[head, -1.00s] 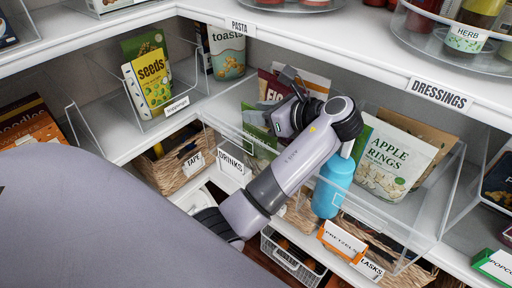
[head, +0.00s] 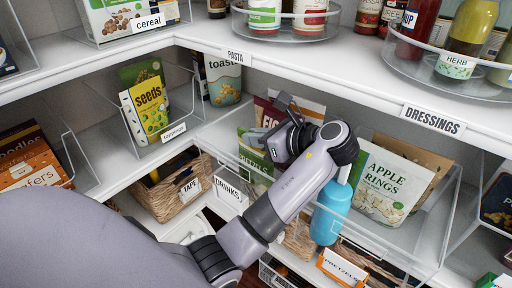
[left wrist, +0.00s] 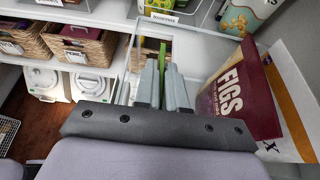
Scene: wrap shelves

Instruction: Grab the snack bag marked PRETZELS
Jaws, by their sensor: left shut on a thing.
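No bag face reading PRETZELS is legible. My left gripper (head: 262,136) reaches into the clear bin and is shut on a green bag (head: 254,165), whose print is mostly hidden. In the left wrist view the two grey fingers (left wrist: 165,88) close on a thin green edge of the bag (left wrist: 168,72). A dark red FIGS bag (head: 272,114) stands just behind the gripper, and in the left wrist view it is right of the fingers (left wrist: 240,95). My right gripper is not in view.
A blue bottle (head: 330,210) appears just right of my forearm. An APPLE RINGS bag (head: 392,182) stands in the clear bin to the right. The upper shelf edge (head: 330,88) runs above the arm. A TAPE basket (head: 170,190) is lower left.

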